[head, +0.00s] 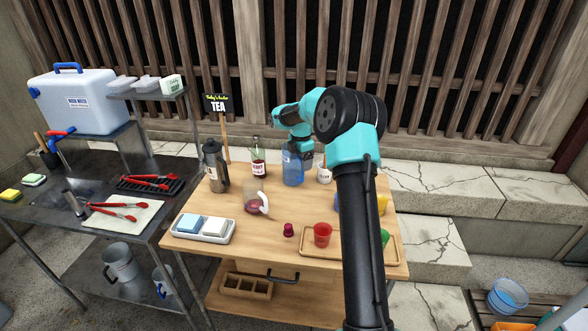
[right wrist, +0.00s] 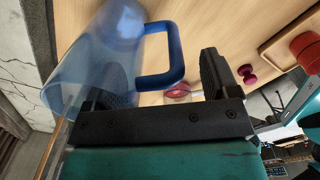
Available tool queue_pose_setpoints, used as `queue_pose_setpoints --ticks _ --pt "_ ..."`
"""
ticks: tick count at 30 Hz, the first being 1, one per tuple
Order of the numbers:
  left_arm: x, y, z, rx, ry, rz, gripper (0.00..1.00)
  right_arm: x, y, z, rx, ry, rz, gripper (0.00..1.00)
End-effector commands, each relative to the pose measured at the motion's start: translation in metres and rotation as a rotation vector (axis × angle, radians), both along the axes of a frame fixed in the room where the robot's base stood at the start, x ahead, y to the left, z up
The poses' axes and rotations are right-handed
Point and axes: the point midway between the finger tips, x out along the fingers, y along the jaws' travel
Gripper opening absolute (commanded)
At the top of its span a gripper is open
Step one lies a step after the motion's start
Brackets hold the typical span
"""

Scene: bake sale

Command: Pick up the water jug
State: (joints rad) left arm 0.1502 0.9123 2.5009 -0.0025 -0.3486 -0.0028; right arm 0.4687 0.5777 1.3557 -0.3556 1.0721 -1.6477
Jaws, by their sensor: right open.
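The water jug (head: 293,172) is a clear blue jug standing at the back middle of the wooden table. My right gripper (head: 294,146) is at the jug's top in the head view, partly hidden by my own arm. In the right wrist view, the jug (right wrist: 85,55) fills the upper left, and its blue handle (right wrist: 181,68) lies between the spread fingers of my right gripper (right wrist: 160,78). One finger shows through the clear jug wall; the other is beyond the handle, apart from it. I cannot tell whether either finger touches the jug. My left gripper is not in view.
A red-capped bottle (head: 258,160) and a white cup (head: 324,175) stand close beside the jug. A red cup (head: 322,235) stands on a wooden tray (head: 348,254) in front.

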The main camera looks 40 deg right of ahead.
Motion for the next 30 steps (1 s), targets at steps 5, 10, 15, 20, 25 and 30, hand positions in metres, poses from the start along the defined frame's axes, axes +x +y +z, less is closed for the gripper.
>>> queue_pose_setpoints --ticks 5,10,15,20,25,30 --pt "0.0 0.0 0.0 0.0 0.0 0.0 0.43 0.0 0.0001 0.0002 0.0 0.0 0.0 0.81" --pt "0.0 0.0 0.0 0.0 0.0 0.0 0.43 0.0 0.0001 0.0003 0.0 0.0 0.0 0.76" --pt "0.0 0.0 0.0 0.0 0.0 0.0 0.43 0.0 0.0001 0.0003 0.0 0.0 0.0 0.6" --pt "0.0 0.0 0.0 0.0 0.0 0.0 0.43 0.0 0.0001 0.0003 0.0 0.0 0.0 0.45" --pt "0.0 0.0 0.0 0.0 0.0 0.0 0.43 0.0 0.0001 0.0002 0.0 0.0 0.0 0.28" --pt "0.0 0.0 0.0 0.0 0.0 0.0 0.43 0.0001 0.0 0.0007 0.0 0.0 0.0 0.19"
